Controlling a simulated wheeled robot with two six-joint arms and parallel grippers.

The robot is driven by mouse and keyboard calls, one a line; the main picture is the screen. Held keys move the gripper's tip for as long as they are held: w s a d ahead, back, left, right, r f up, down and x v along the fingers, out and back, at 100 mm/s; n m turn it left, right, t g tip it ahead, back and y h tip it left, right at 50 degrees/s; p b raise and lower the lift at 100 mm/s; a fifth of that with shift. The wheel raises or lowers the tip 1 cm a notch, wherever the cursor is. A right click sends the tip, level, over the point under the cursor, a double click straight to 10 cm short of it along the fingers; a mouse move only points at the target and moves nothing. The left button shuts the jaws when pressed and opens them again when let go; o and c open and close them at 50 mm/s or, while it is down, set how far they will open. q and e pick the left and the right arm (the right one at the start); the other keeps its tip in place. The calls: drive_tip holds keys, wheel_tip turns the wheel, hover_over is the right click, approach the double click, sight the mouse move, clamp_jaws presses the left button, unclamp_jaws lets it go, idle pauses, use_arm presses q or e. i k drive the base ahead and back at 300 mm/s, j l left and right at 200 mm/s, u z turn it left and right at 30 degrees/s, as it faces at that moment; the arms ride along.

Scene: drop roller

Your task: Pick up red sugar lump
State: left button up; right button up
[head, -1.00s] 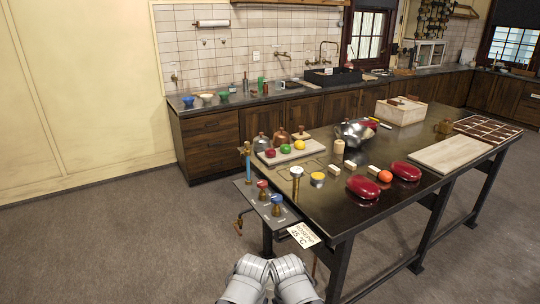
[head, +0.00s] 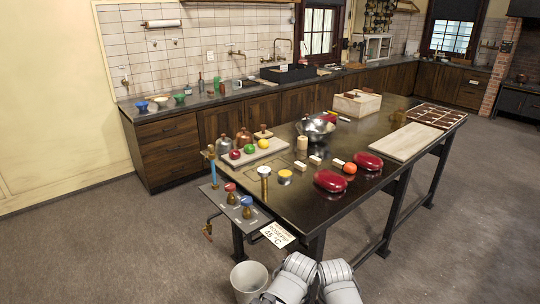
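Only grey rounded parts of my own arms show at the bottom of the head view, below the table's front edge. My gripper fingers are not visible, and nothing of mine touches the lumps.
A metal bowl (head: 314,128), a pale board (head: 402,142) and a wooden box (head: 357,103) stand farther back. A grey bucket (head: 249,277) is on the floor.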

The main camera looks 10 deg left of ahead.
sight(234, 154)
drive_tip(key=i+j+z, duration=0.1)
drive_tip(key=j+z, duration=0.35)
drive_tip(key=j, duration=0.15)
drive_tip(key=j+z, duration=0.45)
drive_tip(key=j, duration=0.7)
drive_tip(key=k+j+z, duration=0.1)
drive_tip(key=j, duration=0.4)
drive_tip(key=k+j+z, duration=0.1)
drive_tip(key=j, duration=0.4)
drive_tip(key=k+j, duration=0.1)
drive_tip(key=j, duration=0.4)
drive_tip(key=k+j+z, duration=0.1)
drive_tip(key=j, duration=0.35)
